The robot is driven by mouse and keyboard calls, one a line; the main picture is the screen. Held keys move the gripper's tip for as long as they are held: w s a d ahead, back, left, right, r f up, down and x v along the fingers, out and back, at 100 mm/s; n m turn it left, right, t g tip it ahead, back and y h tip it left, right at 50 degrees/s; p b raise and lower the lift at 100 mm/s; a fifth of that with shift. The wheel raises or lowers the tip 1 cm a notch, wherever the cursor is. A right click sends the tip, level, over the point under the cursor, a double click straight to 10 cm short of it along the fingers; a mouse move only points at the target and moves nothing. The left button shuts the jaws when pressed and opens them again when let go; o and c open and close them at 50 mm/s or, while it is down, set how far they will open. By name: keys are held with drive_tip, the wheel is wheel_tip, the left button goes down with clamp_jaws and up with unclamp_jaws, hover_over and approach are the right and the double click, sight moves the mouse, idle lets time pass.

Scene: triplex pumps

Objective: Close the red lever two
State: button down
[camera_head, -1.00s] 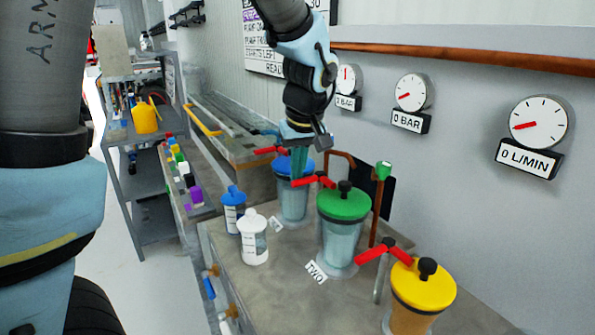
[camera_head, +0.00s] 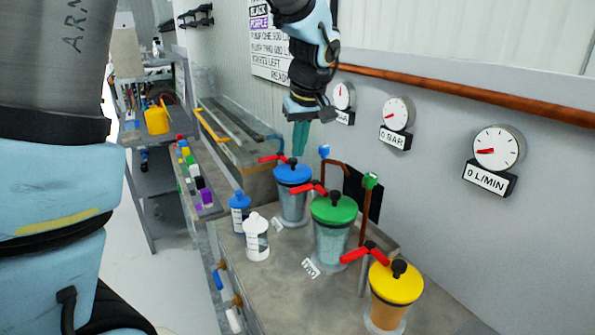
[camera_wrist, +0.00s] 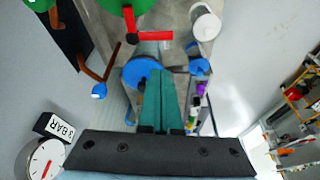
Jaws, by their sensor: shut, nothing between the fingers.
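Three red levers show in the head view: one by the blue-lidded pot (camera_head: 272,158), a middle one (camera_head: 308,188) between the blue-lidded and green-lidded pots, and one (camera_head: 365,252) between the green and yellow pots. The label reading TWO (camera_head: 310,267) lies in front of the green-lidded pot (camera_head: 333,209). I cannot tell for sure which lever is two. A red lever also shows bent beside the green lid in the wrist view (camera_wrist: 152,36). My gripper (camera_head: 300,140) is shut and empty, pointing down above the blue lid (camera_head: 292,174), apart from the levers.
A white bottle (camera_head: 256,238) and a blue-capped bottle (camera_head: 239,212) stand left of the pots. Gauges (camera_head: 398,113) line the wall. Open air surrounds my gripper.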

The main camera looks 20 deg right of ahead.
wheel_tip(320, 180, down, 9)
drive_tip(key=w+n+p, duration=0.1)
drive_tip(key=p, duration=0.3)
drive_tip(key=shift+w+p, duration=0.35)
drive_tip(key=shift+w, duration=0.05)
idle(0.4)
